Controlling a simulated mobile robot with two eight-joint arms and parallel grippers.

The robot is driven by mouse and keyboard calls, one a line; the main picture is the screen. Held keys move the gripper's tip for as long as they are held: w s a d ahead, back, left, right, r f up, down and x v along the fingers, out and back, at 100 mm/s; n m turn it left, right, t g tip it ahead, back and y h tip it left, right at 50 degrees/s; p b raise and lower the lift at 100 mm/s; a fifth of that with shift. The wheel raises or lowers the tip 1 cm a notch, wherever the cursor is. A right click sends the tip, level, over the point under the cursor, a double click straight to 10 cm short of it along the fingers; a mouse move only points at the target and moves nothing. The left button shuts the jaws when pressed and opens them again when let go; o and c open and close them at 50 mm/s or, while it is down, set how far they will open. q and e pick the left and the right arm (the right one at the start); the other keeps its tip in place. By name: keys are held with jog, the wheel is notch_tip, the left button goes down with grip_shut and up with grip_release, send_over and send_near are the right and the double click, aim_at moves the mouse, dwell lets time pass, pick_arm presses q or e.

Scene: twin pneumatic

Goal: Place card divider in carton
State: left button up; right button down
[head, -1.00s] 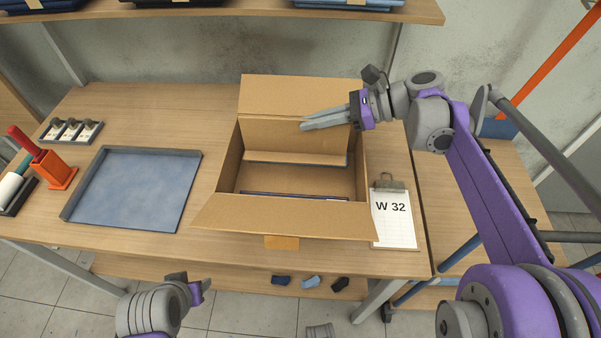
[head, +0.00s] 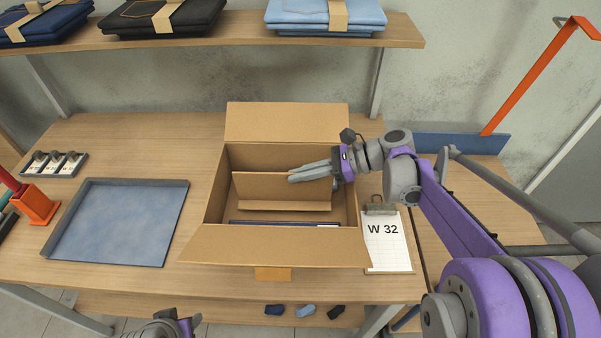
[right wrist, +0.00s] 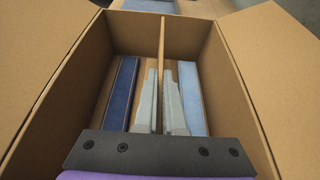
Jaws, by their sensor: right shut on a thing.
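The open cardboard carton (head: 216,185) stands on the workbench with its flaps folded out. My right gripper (head: 292,178) reaches into it from the right and is shut on the top part of the brown card divider (head: 262,188). The divider is upright inside the carton, running left to right, with a folded strip along its bottom. In the right wrist view the divider's edge (right wrist: 162,50) runs between my fingers, with a dark blue item (right wrist: 122,92) on one side and a light blue one (right wrist: 192,100) on the other. Whether the divider touches the floor is unclear. My left gripper (head: 186,326) shows only partly at the bottom edge.
A blue-lined tray (head: 120,220) lies left of the carton. A clipboard marked W 32 (head: 388,245) lies close to its right. A shelf (head: 240,42) with folded jeans runs above the back. An orange holder (head: 36,205) stands at far left.

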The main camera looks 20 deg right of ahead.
jog(key=shift+f+b, duration=0.3)
jog(key=shift+f, duration=0.2)
jog(key=c, duration=1)
grip_release()
jog(key=shift+r, duration=0.2)
jog(key=v, duration=1.2)
jog(key=shift+r+p, duration=0.45)
